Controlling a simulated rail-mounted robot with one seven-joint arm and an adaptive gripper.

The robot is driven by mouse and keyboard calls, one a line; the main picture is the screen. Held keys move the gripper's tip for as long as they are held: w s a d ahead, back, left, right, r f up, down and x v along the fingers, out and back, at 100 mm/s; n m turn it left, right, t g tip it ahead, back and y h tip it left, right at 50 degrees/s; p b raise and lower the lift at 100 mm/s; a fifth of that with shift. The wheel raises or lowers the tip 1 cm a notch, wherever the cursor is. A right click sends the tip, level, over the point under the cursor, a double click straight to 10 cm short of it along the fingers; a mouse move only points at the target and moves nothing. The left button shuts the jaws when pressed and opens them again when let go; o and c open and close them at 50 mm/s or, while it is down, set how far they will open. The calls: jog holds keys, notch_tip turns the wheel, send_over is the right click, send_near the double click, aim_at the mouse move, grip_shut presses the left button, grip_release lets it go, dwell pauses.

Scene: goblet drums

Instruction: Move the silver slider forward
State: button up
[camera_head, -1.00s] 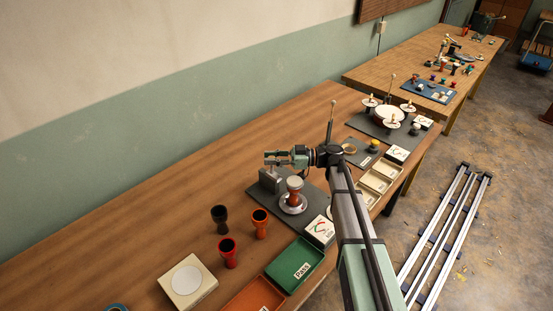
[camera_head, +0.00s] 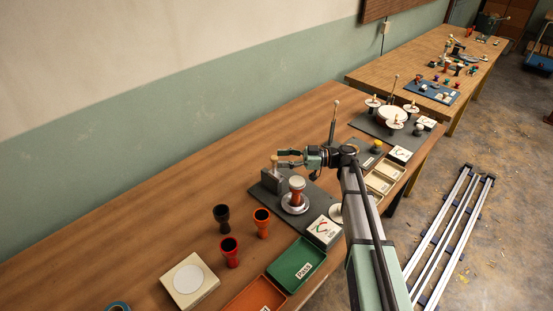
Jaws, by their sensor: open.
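A grey upright block (camera_head: 271,181) stands on a dark base plate (camera_head: 262,192). A small light-tipped post (camera_head: 274,158) rises at its top. I cannot tell for sure which part is the silver slider; this grey fixture is the likeliest. Beside it a goblet drum (camera_head: 297,188), reddish brown with a pale top, stands upright on a round silver dish (camera_head: 294,208). My gripper (camera_head: 280,159) is open and empty. It points left at the height of the post's tip, just right of it; contact is too small to tell.
Black (camera_head: 221,218), red (camera_head: 229,254) and orange (camera_head: 261,222) goblets stand on the wooden table. A green tray (camera_head: 296,264), an orange tray (camera_head: 258,298) and a white box (camera_head: 324,231) lie near the front edge. The table's back left is clear.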

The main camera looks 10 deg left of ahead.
jog(key=w+d, duration=0.1)
jog(key=d, duration=0.7)
jog(key=shift+d, duration=0.4)
